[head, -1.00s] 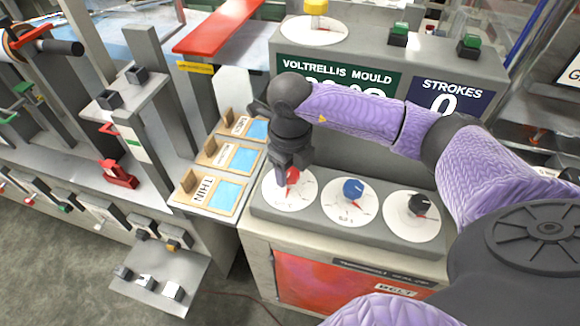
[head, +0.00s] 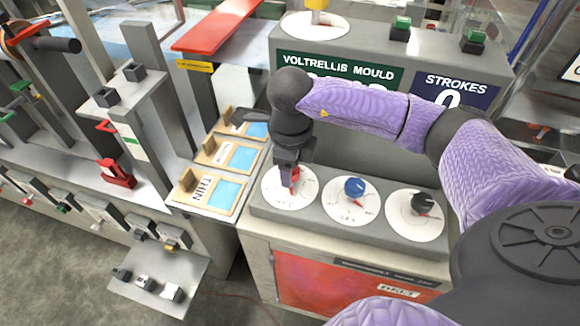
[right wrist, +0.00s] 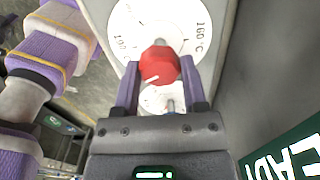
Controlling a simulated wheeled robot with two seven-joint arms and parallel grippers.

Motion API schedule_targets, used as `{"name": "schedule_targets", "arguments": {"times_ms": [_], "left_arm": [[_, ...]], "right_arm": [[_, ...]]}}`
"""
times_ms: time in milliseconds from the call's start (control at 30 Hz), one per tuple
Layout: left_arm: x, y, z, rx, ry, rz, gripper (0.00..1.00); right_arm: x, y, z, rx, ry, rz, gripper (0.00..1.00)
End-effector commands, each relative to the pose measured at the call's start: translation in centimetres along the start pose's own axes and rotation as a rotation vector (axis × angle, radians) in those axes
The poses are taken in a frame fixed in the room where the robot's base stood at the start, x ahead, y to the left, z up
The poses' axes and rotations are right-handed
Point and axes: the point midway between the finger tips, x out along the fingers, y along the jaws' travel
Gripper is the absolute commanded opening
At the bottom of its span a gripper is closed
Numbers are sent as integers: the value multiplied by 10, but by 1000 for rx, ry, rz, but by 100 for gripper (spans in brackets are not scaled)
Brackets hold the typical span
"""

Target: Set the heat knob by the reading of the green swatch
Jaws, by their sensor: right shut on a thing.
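The red heat knob (right wrist: 158,65) sits on a white dial (right wrist: 128,20) with a degree scale, where "100" and "160°C" can be read in the right wrist view. My right gripper (right wrist: 160,90) is shut on the red knob, one purple finger on each side. In the head view my right gripper (head: 290,176) comes down on the knob from above and hides most of it. No green swatch can be made out; three wooden sample boards, one marked THIN (head: 206,189), carry light-blue patches. My left gripper is not in view.
A blue knob (head: 354,187) and a black knob (head: 424,203) stand on white dials to the right on the same grey panel. The VOLTRELLIS MOULD sign (head: 340,70) and the STROKES display (head: 452,90) are behind my forearm. A red lever arm (head: 215,25) is behind the boards.

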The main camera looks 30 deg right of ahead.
Motion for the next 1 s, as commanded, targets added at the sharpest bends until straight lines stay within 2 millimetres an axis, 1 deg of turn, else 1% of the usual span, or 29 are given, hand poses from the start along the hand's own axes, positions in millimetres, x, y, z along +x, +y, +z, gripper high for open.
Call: {"name": "schedule_targets", "arguments": {"times_ms": [300, 500, 700, 1000], "left_arm": [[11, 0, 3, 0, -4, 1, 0], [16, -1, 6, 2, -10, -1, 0], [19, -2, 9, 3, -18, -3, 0], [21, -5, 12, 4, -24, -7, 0]], "right_arm": [[1, -1, 0, -285, -1, -1, 0], [1, -1, 0, -434, 0, -2, 0], [0, 0, 0, -542, -1, -1, 0], [0, 0, 0, -620, -2, -2, 0]]}}
